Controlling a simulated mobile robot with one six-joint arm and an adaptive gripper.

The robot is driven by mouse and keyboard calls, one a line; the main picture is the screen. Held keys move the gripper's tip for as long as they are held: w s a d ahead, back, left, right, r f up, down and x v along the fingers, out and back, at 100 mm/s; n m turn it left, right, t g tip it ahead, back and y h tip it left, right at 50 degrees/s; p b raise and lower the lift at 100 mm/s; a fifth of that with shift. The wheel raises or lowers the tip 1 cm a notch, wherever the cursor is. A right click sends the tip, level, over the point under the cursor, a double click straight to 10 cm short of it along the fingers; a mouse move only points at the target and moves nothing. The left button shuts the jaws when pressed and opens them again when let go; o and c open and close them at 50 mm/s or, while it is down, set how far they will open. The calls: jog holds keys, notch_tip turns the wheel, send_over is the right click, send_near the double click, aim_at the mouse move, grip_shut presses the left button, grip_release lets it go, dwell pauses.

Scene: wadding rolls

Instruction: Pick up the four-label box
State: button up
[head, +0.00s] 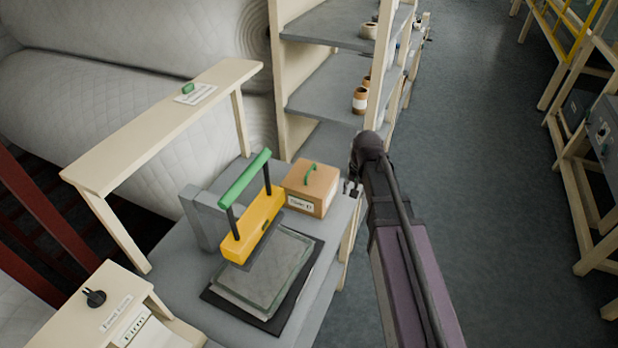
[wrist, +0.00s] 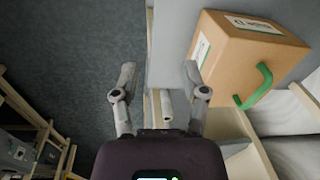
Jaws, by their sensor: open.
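The box (head: 312,190) is tan-orange with a green handle on top and a white label on its front. It sits at the back right corner of the grey table (head: 175,290). In the wrist view the box (wrist: 240,62) fills the upper right, with two labelled faces and the green handle showing; its other faces are hidden. My gripper (head: 352,188) is just right of the box, by the table's edge. In the wrist view my gripper (wrist: 160,82) is open and empty, its right finger close to the box. I cannot tell whether they touch.
A yellow press with a green bar (head: 245,180) stands left of the box over a dark plate (head: 265,275). A cream shelf unit (head: 330,80) with jars rises behind. A narrow raised ledge (head: 160,115) stands at the left. Open floor (head: 480,170) lies to the right.

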notch_tip(320, 180, up, 10)
jog(key=m+y+p, duration=0.1)
jog(key=m+p, duration=0.1)
jog(key=p, duration=0.6)
send_over(310, 169)
jog(key=d, duration=0.3)
jog(key=shift+s+a+f, duration=0.1)
jog(key=shift+s+a, duration=0.2)
jog(key=shift+a, duration=0.2)
jog(key=shift+f, duration=0.15)
jog(key=f+b, duration=0.2)
jog(key=a+f+b, duration=0.1)
jog(key=f+b, duration=0.5)
jog(key=shift+w+a+f, duration=0.1)
jog(key=shift+w+a, duration=0.15)
jog(key=shift+f+b, duration=0.1)
jog(key=shift+b, duration=0.3)
notch_tip(310, 169, down, 3)
jog(key=b, duration=0.3)
jog(key=shift+a, duration=0.1)
jog(key=shift+w+a+f+b, duration=0.1)
jog(key=shift+a+f+b, duration=0.1)
jog(key=shift+f+b, duration=0.8)
